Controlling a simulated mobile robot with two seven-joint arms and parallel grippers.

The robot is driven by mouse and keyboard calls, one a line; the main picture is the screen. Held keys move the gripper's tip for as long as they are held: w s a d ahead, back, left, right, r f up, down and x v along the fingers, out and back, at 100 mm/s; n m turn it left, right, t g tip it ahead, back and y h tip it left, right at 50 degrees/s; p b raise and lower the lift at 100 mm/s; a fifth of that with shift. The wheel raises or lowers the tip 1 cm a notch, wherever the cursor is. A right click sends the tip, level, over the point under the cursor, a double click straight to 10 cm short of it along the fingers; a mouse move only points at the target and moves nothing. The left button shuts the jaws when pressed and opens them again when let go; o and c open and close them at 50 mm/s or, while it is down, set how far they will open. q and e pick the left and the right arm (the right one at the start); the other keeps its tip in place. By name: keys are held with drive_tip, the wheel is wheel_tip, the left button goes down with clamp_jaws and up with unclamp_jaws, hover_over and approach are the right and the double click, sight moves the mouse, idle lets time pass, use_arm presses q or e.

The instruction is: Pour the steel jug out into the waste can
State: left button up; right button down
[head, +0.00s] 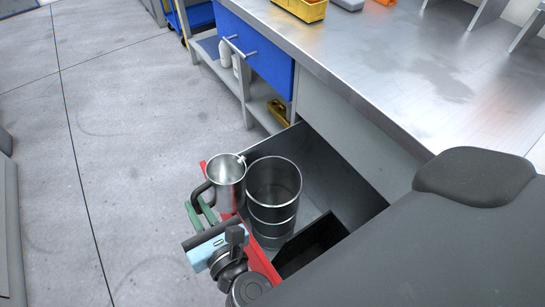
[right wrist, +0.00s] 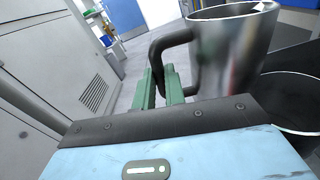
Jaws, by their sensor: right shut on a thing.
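The steel jug (head: 226,188) is a shiny cup with a dark handle (head: 199,191). It is held about upright just left of the waste can, near the can's rim. The waste can (head: 273,213) is a ribbed metal cylinder with an open top. My right gripper (head: 201,211) has green fingers shut on the jug's handle. In the right wrist view the green fingers (right wrist: 160,88) meet the handle, and the jug (right wrist: 232,55) rises to their right. The can's rim (right wrist: 292,127) shows lower right there. The jug's contents cannot be made out. My left gripper is not in view.
The can stands in an open grey drawer (head: 328,168) with a red front (head: 262,262). A dark box (head: 312,245) sits beside it. A steel workbench (head: 420,75) with blue drawers (head: 255,52) is behind. The floor at left is clear.

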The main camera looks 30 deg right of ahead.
drive_tip(key=shift+s+a+f+n+b, duration=0.1)
drive_tip(key=shift+a+f+n+b, duration=0.1)
drive_tip(key=shift+f+n+b, duration=0.3)
drive_tip(key=shift+a+f+n+b, duration=0.2)
drive_tip(key=shift+f+n+b, duration=0.1)
drive_tip(key=shift+f, duration=0.25)
idle(0.8)
